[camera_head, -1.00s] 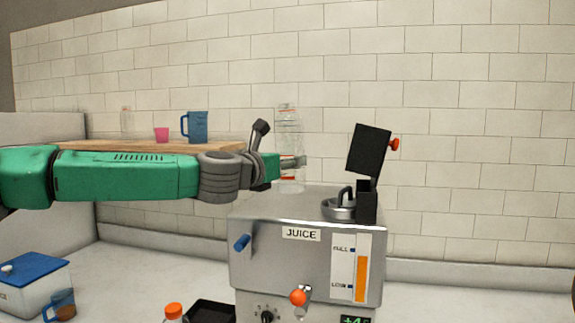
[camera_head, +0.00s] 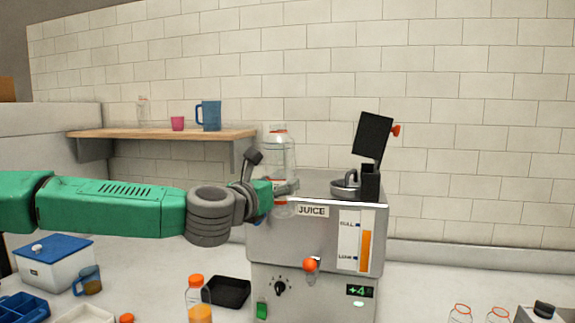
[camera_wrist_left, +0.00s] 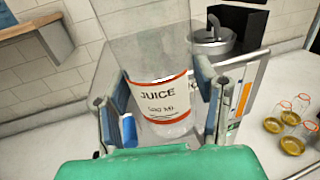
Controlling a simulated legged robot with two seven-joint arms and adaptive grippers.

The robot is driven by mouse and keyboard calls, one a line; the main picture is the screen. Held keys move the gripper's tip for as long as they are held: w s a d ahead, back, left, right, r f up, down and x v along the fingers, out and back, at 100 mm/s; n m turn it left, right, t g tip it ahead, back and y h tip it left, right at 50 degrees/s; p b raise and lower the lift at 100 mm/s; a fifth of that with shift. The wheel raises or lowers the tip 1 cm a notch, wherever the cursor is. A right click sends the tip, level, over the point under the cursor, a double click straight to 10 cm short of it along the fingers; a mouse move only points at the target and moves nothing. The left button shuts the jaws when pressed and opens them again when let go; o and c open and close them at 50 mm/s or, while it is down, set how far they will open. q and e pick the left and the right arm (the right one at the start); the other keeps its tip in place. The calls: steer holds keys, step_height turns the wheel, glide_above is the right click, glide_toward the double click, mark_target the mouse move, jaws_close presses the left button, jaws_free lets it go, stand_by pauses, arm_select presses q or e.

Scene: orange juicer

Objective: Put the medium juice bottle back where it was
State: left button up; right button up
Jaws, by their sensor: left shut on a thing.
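The medium juice bottle (camera_head: 279,150) is clear, with a white label edged in orange-red. My left gripper (camera_head: 282,188) is shut on it and holds it upright by the left front of the juicer (camera_head: 320,245). In the left wrist view the bottle (camera_wrist_left: 160,100) stands between the two fingers, and its label reads JUICE and seems to say 500 ml. It looks empty. The bottle's lower part overlaps the juicer's top edge, and I cannot tell whether they touch. My right gripper is out of view.
A black tray (camera_head: 228,292) and an orange-capped bottle (camera_head: 196,298) stand left of the juicer. Several glass bottles are at the right front.

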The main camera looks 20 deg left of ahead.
arm_select(q)
steer(key=s+a+f+n+y, duration=0.1)
steer(key=s+f+y, duration=0.1)
steer(key=s+f, duration=0.5)
steer(key=s+a+f+n+y, duration=0.1)
steer(key=s+a+f+y, duration=0.1)
steer(key=s+f, duration=0.5)
step_height(320, 180, down, 2)
steer(key=shift+a+f+n+t, duration=0.15)
steer(key=shift+a+n+t, duration=0.1)
steer(key=shift+n+t, duration=0.05)
steer(key=shift+s, duration=0.1)
